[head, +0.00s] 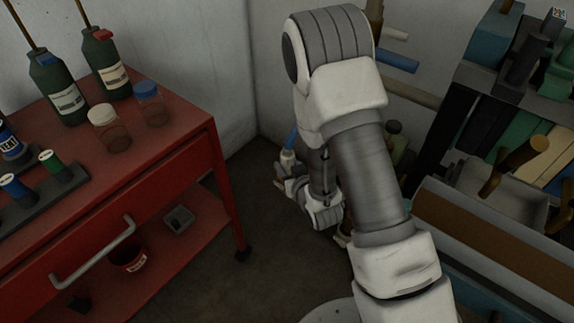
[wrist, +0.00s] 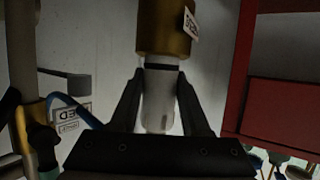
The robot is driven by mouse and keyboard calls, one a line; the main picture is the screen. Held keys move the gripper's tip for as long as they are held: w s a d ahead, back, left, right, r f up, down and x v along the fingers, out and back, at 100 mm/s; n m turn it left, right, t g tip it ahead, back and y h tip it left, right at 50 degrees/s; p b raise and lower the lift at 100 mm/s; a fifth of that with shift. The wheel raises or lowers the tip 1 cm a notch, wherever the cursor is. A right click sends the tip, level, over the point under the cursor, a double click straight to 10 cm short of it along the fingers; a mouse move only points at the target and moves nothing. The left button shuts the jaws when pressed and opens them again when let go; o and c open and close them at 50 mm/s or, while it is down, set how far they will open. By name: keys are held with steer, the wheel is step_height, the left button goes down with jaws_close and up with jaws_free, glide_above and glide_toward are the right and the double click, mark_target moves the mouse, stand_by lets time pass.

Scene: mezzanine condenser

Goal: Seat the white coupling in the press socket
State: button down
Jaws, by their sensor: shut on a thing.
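In the wrist view, my gripper (wrist: 158,90) is shut on the white coupling (wrist: 160,98), a pale cylinder held between the two dark fingers. A black ring (wrist: 161,68) shows around the coupling's far end. Just beyond it is a brass-coloured cylinder (wrist: 164,27) with a white tag, which looks like the press socket. The coupling is roughly in line with the brass cylinder; whether its end is inside or only meets it, I cannot tell. In the head view my arm hides most of this area, and I cannot make out the coupling there for certain.
A red cabinet (head: 189,137) with several bottles and jars on top stands at left in the head view; its red side (wrist: 283,105) is at right in the wrist view. A cluttered rack (head: 520,110) stands at right. A blue hose (wrist: 65,112) and pipes are left of my gripper.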

steer(key=shift+f, duration=0.15)
steer(key=shift+c, duration=1.9)
jaws_free()
steer(key=shift+r, duration=0.3)
steer(key=p+v, duration=1.1)
steer(key=v, duration=0.1)
steer(key=shift+p, duration=0.35)
steer(key=shift+w+f, duration=0.1)
